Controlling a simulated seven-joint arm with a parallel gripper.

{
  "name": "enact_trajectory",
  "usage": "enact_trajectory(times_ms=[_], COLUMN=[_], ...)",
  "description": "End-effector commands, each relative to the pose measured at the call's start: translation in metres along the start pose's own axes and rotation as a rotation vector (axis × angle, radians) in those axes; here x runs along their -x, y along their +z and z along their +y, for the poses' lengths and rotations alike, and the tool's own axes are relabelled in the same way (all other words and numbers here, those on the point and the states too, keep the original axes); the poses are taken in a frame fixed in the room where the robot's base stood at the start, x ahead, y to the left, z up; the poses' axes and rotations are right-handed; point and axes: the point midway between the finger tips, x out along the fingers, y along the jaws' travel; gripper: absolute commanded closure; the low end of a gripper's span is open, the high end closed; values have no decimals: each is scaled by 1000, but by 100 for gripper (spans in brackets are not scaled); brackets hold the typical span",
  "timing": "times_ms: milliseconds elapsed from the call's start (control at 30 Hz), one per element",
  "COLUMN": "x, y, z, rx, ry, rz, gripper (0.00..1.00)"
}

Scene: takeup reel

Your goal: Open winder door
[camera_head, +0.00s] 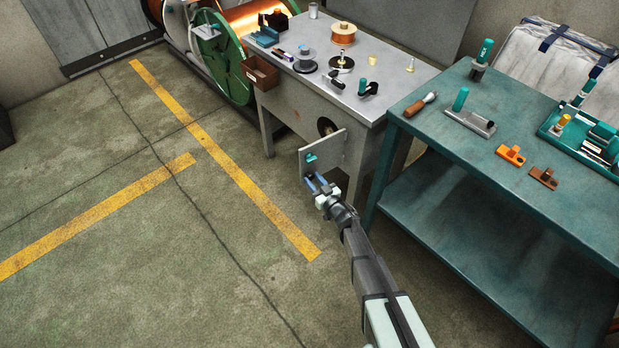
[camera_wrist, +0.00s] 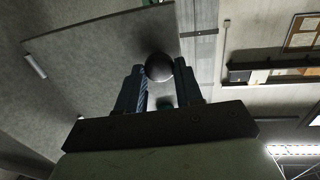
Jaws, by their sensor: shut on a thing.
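The winder door (camera_head: 334,150) is a small grey panel on the front of the grey winder cabinet (camera_head: 366,140). It stands out at an angle from the cabinet front, with a dark round part (camera_head: 325,126) visible behind its upper edge. A teal piece (camera_head: 311,159) shows on its face. My gripper (camera_head: 312,180) is at the door's lower left part. In the wrist view, my gripper's two blue fingers (camera_wrist: 160,88) are shut on a dark round knob (camera_wrist: 159,66), with the grey door panel (camera_wrist: 100,48) behind it. The knob is hidden by the fingers in the head view.
The cabinet top carries spools and small tools. A teal workbench (camera_head: 440,125) with tools stands close to the right of my arm. The floor (camera_head: 230,240) left of the door is clear, with yellow lines.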

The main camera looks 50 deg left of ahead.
Motion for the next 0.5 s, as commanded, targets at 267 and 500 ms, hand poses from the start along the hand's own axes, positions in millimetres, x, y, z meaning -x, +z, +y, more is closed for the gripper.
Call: enact_trajectory(times_ms=[267, 500], x=[19, 28], y=[0, 0], z=[8, 11], rx=[0, 0], ry=[-109, -168], rz=[1, 2], gripper=[100, 100])
